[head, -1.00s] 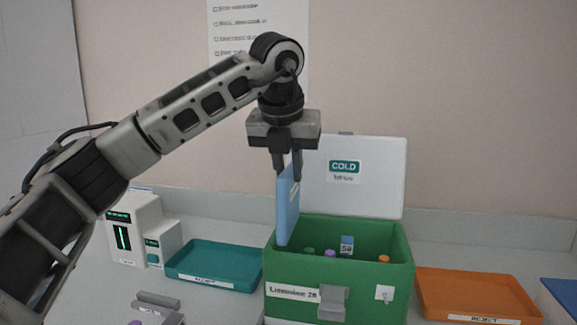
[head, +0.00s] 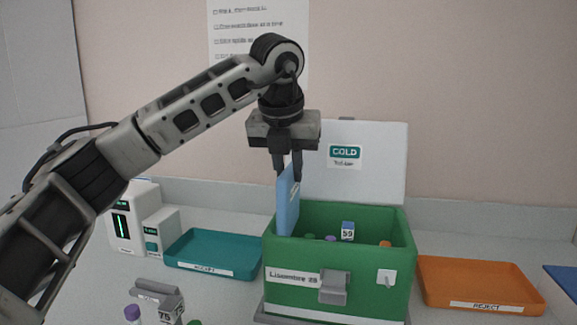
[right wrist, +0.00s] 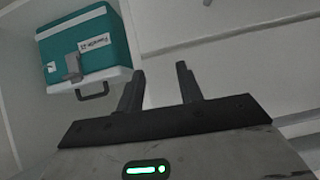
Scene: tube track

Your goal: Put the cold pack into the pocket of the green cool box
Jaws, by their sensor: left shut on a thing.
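The blue cold pack (head: 287,204) hangs upright from my left gripper (head: 287,170), which is shut on its upper part. Its lower end is at the left end of the open green cool box (head: 343,262), by the rim. I cannot tell whether it is inside the pocket, which is hidden. The box's white lid (head: 385,165) stands open behind, with a COLD label. Several capped tubes and a small block marked 59 (head: 348,231) show inside. My right gripper (right wrist: 160,75) is open and empty in the right wrist view.
A teal tray (head: 213,254) lies left of the box and an orange REJECT tray (head: 480,285) right of it. A white device (head: 121,230) stands at the left. The right wrist view shows a teal box (right wrist: 85,50).

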